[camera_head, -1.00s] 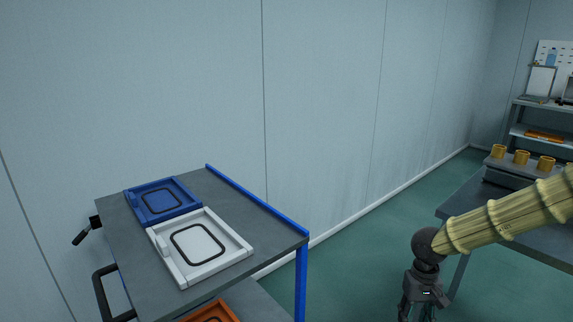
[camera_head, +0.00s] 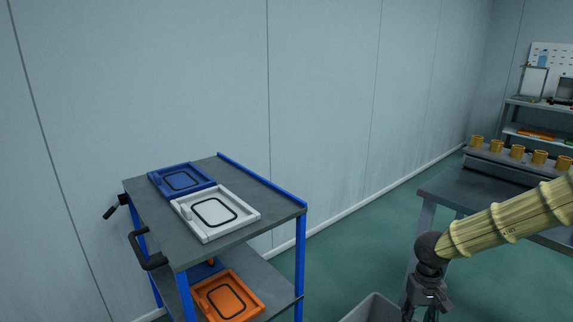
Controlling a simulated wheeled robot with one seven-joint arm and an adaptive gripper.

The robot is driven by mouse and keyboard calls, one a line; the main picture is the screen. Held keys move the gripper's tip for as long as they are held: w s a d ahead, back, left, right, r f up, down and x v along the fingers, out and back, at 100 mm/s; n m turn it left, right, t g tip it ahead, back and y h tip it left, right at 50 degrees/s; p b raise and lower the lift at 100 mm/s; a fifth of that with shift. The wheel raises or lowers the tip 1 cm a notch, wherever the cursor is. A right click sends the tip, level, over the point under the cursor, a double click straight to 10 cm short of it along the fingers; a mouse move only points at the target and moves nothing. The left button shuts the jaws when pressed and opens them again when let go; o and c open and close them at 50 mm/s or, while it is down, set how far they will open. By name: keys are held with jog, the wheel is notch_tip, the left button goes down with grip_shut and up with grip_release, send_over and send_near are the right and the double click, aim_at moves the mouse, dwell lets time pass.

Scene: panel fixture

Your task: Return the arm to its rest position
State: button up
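My arm, in a tan ribbed sleeve (camera_head: 510,222), comes in from the right edge of the head view. It ends in a dark round wrist joint and my gripper (camera_head: 424,312), which points down near the bottom edge. The fingertips are cut off or too dark to read, so I cannot tell whether they are open or shut. I see nothing held in it. The gripper is in front of the grey table and well to the right of the cart.
A blue-framed cart (camera_head: 262,238) stands at left, with a blue panel tray (camera_head: 165,187) and white panel tray (camera_head: 238,222) on top and an orange tray (camera_head: 247,312) below. A grey bin (camera_head: 372,305) is beside my gripper. A grey table (camera_head: 450,190) with several yellow cups stands right.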

jog(key=s+f+t+h+b, duration=0.1)
jog(key=s+f+h+b, duration=0.3)
jog(key=f, duration=0.7)
jog(key=s+f+t+b, duration=0.2)
jog(key=s+f, duration=0.4)
jog(key=f, duration=0.6)
jog(key=s+a+f+y+b, duration=0.1)
jog(key=s+a+f, duration=0.3)
jog(key=s, duration=0.2)
jog(key=s+a+f+g+y+b, duration=0.1)
jog(key=s+a+f+y+b, duration=0.2)
jog(key=s, duration=0.4)
jog(key=s+a+f, duration=0.4)
jog(key=s+f, duration=0.1)
jog(key=s, duration=0.1)
notch_tip(320, 180, up, 30)
jog(key=p, duration=3)
jog(key=shift+s+n, duration=0.3)
